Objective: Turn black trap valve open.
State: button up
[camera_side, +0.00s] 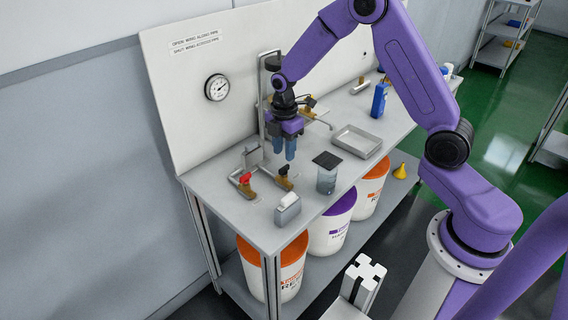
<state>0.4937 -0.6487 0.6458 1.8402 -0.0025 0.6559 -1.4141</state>
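A valve with a black handle (283,170) and brass body (286,184) stands on the bench's near left part. A second valve, with a red handle (245,178), stands to its left on a grey pipe. A third brass fitting with a dark top (309,103) sits farther back, right of my gripper. Which dark-topped one is the trap valve is not labelled legibly. My gripper (284,153) points down above and behind the near black handle, apart from it. Its two blue fingers show a small gap with nothing between them. The handle's exact angle to its pipe is too small to tell.
A dark-lidded clear container (327,178) and a grey box (287,211) stand near the front edge. A metal tray (357,141) and blue bottle (379,99) are to the right. A gauge (217,87) and open/shut sign (194,42) are on the back panel.

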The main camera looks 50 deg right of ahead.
aim_at(284, 167)
jog(key=shift+f, duration=2.8)
grip_shut()
